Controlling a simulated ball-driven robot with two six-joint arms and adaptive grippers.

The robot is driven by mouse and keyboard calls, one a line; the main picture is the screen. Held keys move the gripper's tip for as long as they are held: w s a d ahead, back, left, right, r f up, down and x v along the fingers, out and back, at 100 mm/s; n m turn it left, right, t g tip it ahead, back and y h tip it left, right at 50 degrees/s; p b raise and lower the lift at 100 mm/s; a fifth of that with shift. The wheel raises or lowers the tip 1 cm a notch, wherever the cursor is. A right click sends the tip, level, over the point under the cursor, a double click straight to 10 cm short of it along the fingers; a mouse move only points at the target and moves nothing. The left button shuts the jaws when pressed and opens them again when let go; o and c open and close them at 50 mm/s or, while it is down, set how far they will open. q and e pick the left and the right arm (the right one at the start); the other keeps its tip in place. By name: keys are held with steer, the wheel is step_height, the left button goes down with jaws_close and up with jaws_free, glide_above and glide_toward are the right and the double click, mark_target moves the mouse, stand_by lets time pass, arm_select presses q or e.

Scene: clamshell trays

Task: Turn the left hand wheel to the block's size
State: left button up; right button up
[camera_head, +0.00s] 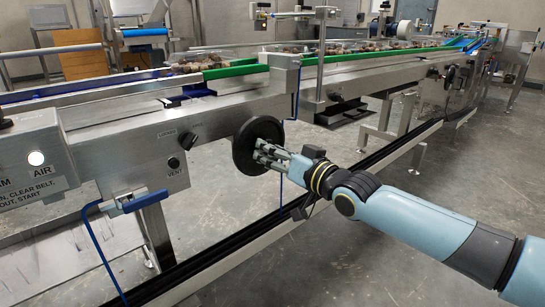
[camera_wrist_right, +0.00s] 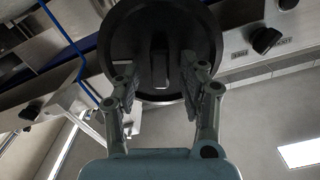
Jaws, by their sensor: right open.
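The left hand wheel (camera_head: 242,152) is a black disc on the front of the near steel machine. It also fills the top of the right wrist view (camera_wrist_right: 118,40), where a dark raised bar (camera_wrist_right: 160,58) stands out across its middle. My right gripper (camera_head: 265,152) is at the wheel's face, with its fingers pointing at it. In the right wrist view the gripper (camera_wrist_right: 158,82) is open, its fingers apart on either side of the bar. I cannot tell whether they touch the wheel. I cannot make out the block. My left gripper is out of view.
Black knobs (camera_head: 173,162) sit on the machine panel left of the wheel. A blue-handled clamp (camera_head: 135,201) sticks out lower left. Another dark hand wheel (camera_head: 450,77) is farther down the line. Trays (camera_head: 188,66) lie on the conveyor. The floor at right is open.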

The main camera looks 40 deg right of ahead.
stand_by(0.3)
jaws_close()
stand_by(0.3)
